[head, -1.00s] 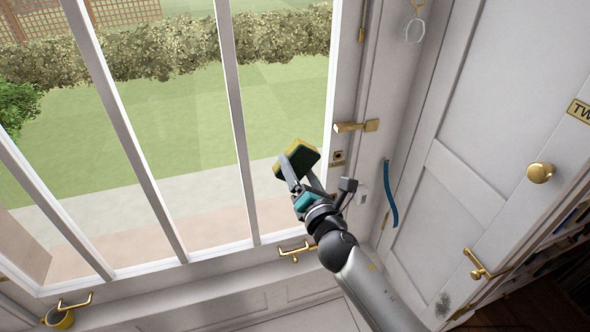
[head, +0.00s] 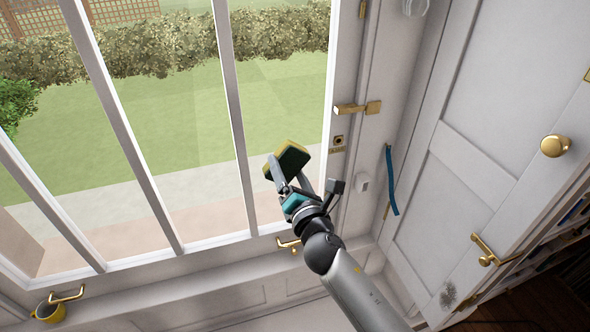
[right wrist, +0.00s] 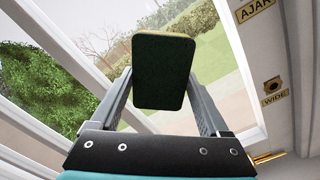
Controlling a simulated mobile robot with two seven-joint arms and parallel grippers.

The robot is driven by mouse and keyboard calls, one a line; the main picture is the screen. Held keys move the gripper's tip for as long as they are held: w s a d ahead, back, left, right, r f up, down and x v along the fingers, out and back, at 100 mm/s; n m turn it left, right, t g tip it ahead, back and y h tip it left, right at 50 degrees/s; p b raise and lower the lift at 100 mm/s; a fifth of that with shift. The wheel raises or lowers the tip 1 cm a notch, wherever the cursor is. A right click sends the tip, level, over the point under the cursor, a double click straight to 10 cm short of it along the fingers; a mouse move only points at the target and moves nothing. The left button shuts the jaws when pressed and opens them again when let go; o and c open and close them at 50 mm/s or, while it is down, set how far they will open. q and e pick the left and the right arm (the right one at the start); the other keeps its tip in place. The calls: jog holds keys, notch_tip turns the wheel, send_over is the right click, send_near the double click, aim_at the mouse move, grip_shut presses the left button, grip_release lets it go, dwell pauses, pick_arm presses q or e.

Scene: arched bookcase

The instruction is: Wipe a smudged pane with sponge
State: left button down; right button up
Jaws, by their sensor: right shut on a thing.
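The sponge (head: 288,161), yellow with a dark green face, is held up in front of the window by my right gripper (head: 290,176). In the right wrist view the sponge (right wrist: 164,71) sits between the two grey fingers, its dark green face toward the camera. The gripper is shut on it. Behind it is the right-hand glass pane (head: 284,110), between white bars. I cannot tell whether the sponge touches the glass. No clear smudge shows on the glass. My left gripper is not in view.
A brass handle (head: 357,108) sticks out from the frame right of the sponge. Another brass handle (head: 288,243) is below. A blue strap (head: 391,181) hangs near the white door (head: 455,150). A dark smudge (head: 448,296) marks the door's bottom.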

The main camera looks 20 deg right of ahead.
aim_at(285, 154)
jog(key=shift+a+r+p, duration=0.15)
jog(key=shift+r+p, duration=1.95)
jog(key=shift+r, duration=0.15)
jog(key=shift+f, duration=0.1)
jog(key=shift+s, duration=0.1)
jog(key=shift+s+f, duration=0.15)
jog(key=shift+s, duration=0.2)
jog(key=s, duration=0.3)
jog(key=shift+s, duration=1.1)
jog(key=shift+s+d, duration=0.2)
jog(key=shift+s, duration=1.3)
